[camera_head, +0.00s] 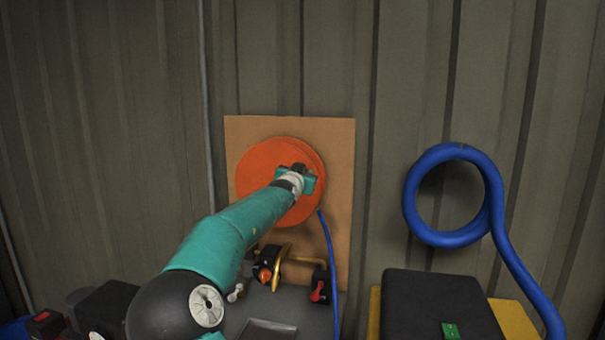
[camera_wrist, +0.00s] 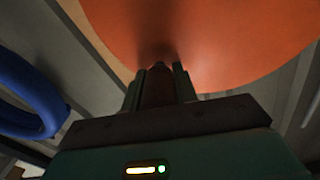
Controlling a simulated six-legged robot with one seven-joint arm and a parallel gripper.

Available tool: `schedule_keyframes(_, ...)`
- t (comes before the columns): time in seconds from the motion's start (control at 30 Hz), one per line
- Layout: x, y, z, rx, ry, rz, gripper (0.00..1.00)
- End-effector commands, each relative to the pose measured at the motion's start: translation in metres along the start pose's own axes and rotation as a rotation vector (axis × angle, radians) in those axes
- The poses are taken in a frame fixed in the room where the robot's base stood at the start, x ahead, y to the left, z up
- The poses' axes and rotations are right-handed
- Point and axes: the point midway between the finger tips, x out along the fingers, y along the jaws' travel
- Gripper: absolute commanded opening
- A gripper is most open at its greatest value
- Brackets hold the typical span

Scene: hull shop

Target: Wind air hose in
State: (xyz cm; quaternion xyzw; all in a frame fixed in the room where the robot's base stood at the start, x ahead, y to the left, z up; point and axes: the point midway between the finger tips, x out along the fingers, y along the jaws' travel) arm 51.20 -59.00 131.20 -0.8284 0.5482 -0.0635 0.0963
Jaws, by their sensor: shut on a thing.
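The orange reel (camera_head: 262,165) is a round disc on a brown backing board (camera_head: 340,150) fixed to the wall. A thin blue air hose (camera_head: 329,248) hangs down from the reel's lower right. My gripper (camera_head: 299,167) is at the right part of the reel's face. In the wrist view my gripper (camera_wrist: 160,75) is shut on a dark reddish handle (camera_wrist: 157,90) that stands out from the orange disc (camera_wrist: 215,35). In the head view my gripper and arm hide the handle and part of the reel. The lower end of the hose is out of view.
A thick blue coil (camera_head: 411,205) hangs on the wall at right, its tail running down right. A black case (camera_head: 435,300) lies on a yellow surface (camera_head: 515,318) below. Brass and black fittings (camera_head: 285,255) are below the reel. The wall above is bare.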

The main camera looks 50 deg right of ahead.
Motion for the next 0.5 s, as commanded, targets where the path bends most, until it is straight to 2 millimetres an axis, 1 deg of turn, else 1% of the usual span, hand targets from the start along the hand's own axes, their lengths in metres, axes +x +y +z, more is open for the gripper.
schedule_keyframes(0.27,0.000,0.009,0.009,0.111,-0.002,0.001,0.00)
schedule_keyframes(0.5,0.000,0.022,0.028,0.301,-0.003,0.002,0.00)
